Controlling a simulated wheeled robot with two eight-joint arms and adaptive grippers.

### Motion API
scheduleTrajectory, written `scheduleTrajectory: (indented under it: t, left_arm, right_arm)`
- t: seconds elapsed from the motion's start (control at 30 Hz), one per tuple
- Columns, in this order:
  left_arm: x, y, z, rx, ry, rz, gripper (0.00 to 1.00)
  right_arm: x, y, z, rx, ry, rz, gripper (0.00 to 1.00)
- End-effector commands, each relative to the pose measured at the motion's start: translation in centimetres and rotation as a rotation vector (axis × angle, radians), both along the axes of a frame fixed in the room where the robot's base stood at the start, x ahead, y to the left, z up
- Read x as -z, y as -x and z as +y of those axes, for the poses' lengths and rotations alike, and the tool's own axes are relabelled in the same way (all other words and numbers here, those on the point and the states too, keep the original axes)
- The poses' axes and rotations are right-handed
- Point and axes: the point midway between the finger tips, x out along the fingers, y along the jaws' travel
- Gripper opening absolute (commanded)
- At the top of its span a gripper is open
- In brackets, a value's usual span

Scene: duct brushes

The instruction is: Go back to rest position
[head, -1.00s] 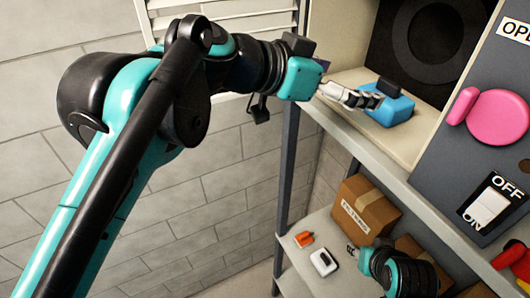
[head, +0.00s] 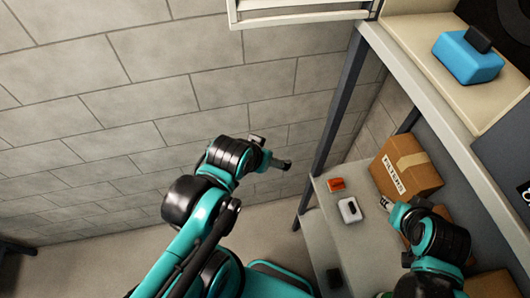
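My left gripper (head: 281,164) is in front of the grey tiled wall, left of the shelf rack and apart from everything there. Its fingers look narrow and small, and I cannot tell whether they are open. My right gripper (head: 386,203) is low over the shelf on the right, near the white device, with no object visible in it. Its finger opening is too small to judge. A blue block with a black top (head: 468,60) sits on the upper shelf, clear of both grippers.
The lower shelf holds a cardboard box marked FILTERS (head: 413,172), an orange item (head: 336,184) and a white device (head: 350,210). A dark item (head: 334,278) lies lower down. A grey rack post (head: 332,125) stands right of my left gripper. The space by the wall (head: 110,110) is free.

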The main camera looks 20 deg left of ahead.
Motion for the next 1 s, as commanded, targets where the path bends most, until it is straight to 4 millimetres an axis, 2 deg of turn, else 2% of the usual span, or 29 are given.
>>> scheduleTrajectory:
  t: [0.17, 0.27, 0.37, 1.0]
  left_arm:
    - [0.6, 0.0, 0.0, 0.001, 0.000, 0.000, 1.00]
    - [2.0, 0.0, -0.1, 0.003, 0.000, -0.001, 1.00]
    - [4.6, 0.0, -0.1, 0.003, 0.000, -0.001, 1.00]
    - [27.8, 0.0, -0.1, 0.003, 0.001, -0.001, 1.00]
  right_arm:
    - [0.6, 0.0, 0.0, 0.000, 0.000, 0.000, 0.40]
    - [2.1, 0.0, 0.0, 0.000, 0.000, 0.000, 0.40]
    - [4.6, 0.0, 0.0, 0.000, 0.000, 0.000, 0.40]
    - [27.9, 0.0, 0.0, 0.000, 0.000, 0.000, 0.40]
